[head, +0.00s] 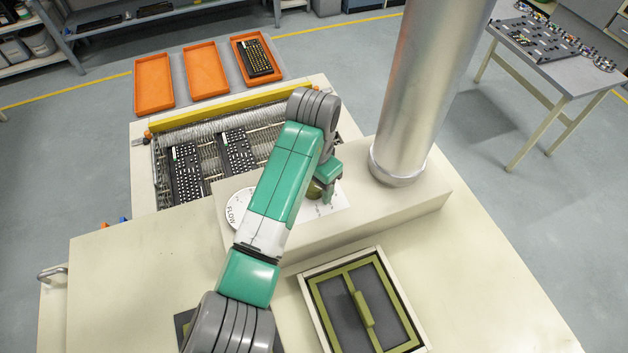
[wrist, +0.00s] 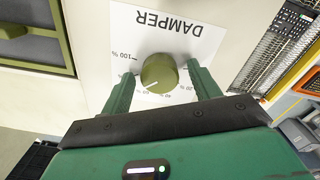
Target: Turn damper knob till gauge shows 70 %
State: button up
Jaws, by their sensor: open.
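The damper knob (wrist: 159,72) is round and olive green, on a white plate (wrist: 195,45) printed DAMPER with a percent scale, upside down in the wrist view. Its white mark points to the lower left, near the label that looks like 60 %. My gripper (wrist: 162,78) is open, one green finger on each side of the knob; I cannot tell whether they touch it. In the head view the knob (head: 314,190) is partly hidden by my gripper (head: 327,182). The white FLOW gauge (head: 236,209) is partly covered by my arm; its reading cannot be made out.
A silver duct (head: 420,90) rises right of the knob. An olive-framed hatch with a handle (head: 362,308) lies in front. Keyboards (head: 186,172) sit on the machine's conveyor at the left, with orange trays (head: 153,85) behind.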

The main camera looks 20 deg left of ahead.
aim_at(314, 185)
jog(key=c, duration=1)
jog(key=shift+r+n+p, duration=0.25)
jog(key=shift+n+p, duration=0.15)
jog(key=shift+p, duration=0.45)
jog(key=shift+f, duration=0.2)
jog(key=o, duration=1)
notch_tip(314, 185, up, 8)
jog(key=shift+f, duration=0.1)
